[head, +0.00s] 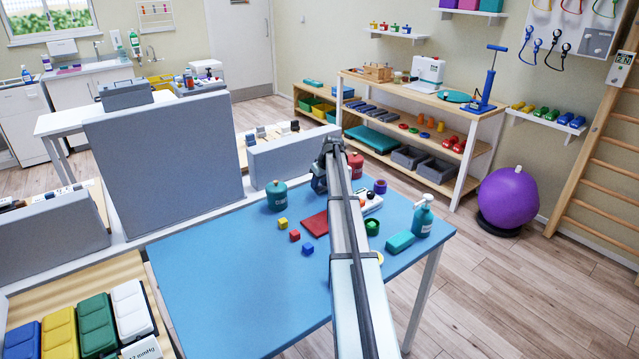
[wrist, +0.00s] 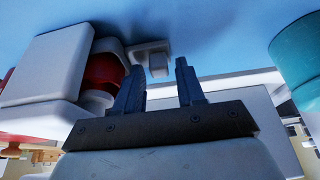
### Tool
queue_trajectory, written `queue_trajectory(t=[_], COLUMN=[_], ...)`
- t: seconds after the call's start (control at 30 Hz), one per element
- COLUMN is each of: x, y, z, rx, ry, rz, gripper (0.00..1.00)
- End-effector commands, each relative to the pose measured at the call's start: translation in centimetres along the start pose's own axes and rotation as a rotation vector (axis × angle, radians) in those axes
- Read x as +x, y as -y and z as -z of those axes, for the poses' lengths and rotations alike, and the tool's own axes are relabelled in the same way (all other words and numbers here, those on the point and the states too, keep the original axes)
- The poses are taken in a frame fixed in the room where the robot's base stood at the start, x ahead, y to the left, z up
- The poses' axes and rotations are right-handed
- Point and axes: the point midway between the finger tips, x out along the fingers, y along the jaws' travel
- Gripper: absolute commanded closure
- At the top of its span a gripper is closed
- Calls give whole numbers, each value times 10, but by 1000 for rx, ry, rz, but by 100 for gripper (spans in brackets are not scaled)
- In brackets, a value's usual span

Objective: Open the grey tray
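My gripper (head: 322,170) is above the far edge of the blue table (head: 205,280), between a teal jar (head: 277,196) and a red jar (head: 355,165). In the wrist view my gripper (wrist: 158,85) has its two dark fingers apart, with nothing seen held between them. A small pale block (wrist: 153,60) shows beyond the fingertips; I cannot tell what it is. Two grey open-topped trays (head: 437,171) sit on the lowest level of the wooden shelf unit. A grey tray with bottles (head: 199,88) is on the far bench. I cannot tell which tray the task means.
Small cubes (head: 295,235), a red mat (head: 314,224), a teal block (head: 400,241) and a pump bottle (head: 423,216) are on the table. Grey panels (head: 168,165) stand at the left and behind it. The table's front left is clear. A purple ball (head: 506,197) is at the right.

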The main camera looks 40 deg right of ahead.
Motion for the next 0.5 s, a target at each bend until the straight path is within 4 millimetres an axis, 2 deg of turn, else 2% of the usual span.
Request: queue_trajectory(t=[0.07, 0.37, 0.5], x=[0, 0, 0], y=[0, 0, 0], z=[0, 0, 0], rx=[0, 0, 0], ry=[0, 0, 0], rz=[0, 0, 0], gripper=[69, 98, 100])
